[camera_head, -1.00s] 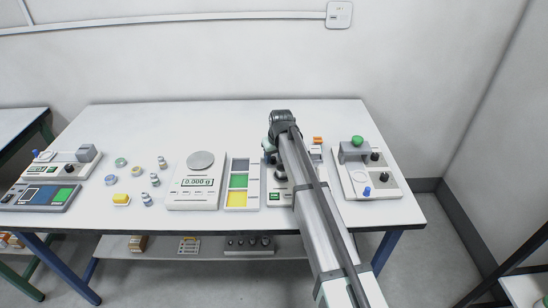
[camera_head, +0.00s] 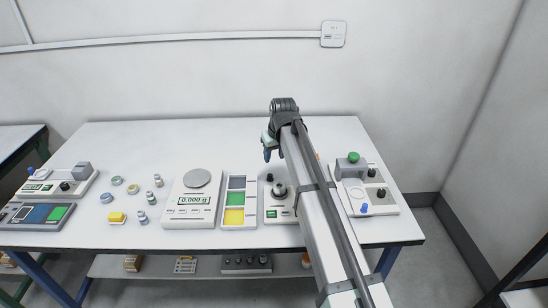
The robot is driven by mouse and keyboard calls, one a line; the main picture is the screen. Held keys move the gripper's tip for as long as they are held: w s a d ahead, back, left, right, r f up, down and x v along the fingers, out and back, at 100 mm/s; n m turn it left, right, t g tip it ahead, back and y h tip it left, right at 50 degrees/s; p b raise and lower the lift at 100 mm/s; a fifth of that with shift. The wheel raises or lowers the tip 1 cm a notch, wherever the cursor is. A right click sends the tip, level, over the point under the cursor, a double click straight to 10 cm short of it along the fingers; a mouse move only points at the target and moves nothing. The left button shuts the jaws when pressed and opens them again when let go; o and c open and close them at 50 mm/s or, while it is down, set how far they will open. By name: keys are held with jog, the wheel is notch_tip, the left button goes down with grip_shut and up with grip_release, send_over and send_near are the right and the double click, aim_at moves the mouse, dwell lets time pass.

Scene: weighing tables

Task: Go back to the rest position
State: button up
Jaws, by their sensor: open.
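My arm reaches from the lower right up over the table (camera_head: 330,128). Its bent end stands above the back part of the table. My gripper (camera_head: 267,155) hangs at the left side of that end, small and partly hidden by the arm. It is open, with nothing seen in it. It is above and behind a white device with a round metal knob (camera_head: 279,191), apart from it.
A scale (camera_head: 196,206) reading 0.000 g and a tray with grey, green and yellow fields (camera_head: 235,222) stand left of the arm. A device with a green knob (camera_head: 354,158) stands right.

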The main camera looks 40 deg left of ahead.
dwell(0.5)
